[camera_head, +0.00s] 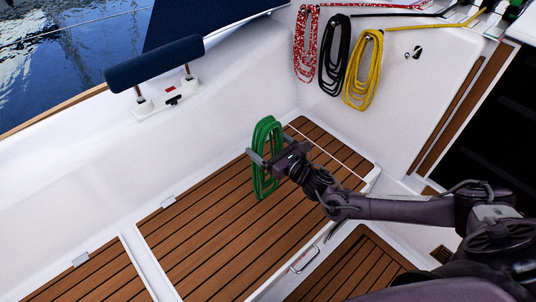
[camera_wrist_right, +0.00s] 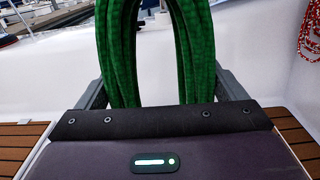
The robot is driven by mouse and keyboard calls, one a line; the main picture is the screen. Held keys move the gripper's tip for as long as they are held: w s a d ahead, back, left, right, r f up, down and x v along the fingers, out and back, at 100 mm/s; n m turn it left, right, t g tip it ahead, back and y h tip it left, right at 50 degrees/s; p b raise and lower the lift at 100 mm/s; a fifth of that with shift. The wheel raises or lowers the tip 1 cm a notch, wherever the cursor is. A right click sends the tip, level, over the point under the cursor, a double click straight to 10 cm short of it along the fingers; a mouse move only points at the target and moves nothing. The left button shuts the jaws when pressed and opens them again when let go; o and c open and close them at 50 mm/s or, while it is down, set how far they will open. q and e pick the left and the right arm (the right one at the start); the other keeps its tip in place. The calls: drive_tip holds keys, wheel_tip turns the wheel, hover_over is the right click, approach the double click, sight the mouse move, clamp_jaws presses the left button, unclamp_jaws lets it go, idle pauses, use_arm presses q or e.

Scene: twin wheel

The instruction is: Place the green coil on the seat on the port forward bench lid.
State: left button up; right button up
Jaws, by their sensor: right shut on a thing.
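The green coil (camera_head: 266,139) hangs upright in my right gripper (camera_head: 267,162) in the head view. The gripper's two fingers are shut around the coil's strands. The coil also fills the upper middle of the right wrist view (camera_wrist_right: 156,50), between the two grey fingers. The coil's lower end is over the slatted teak bench lid (camera_head: 205,235); I cannot tell whether it touches the wood. My left gripper is in neither view.
Red-white (camera_head: 305,45), black (camera_head: 334,54) and yellow (camera_head: 364,70) coils hang on the white bulkhead behind. A blue padded backrest (camera_head: 153,63) stands on the coaming at left. A metal handle (camera_head: 304,259) is at the lid's front edge. Most of the lid is clear.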

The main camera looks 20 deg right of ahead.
drive_tip(key=shift+w+f+b, duration=0.1)
drive_tip(key=shift+f+b, duration=0.2)
drive_tip(key=shift+f, duration=1.5)
drive_tip(key=o, duration=1.6)
drive_tip(key=shift+f, duration=0.2)
drive_tip(key=shift+c, duration=0.2)
drive_tip(key=shift+s, duration=0.2)
drive_tip(key=v, duration=1.2)
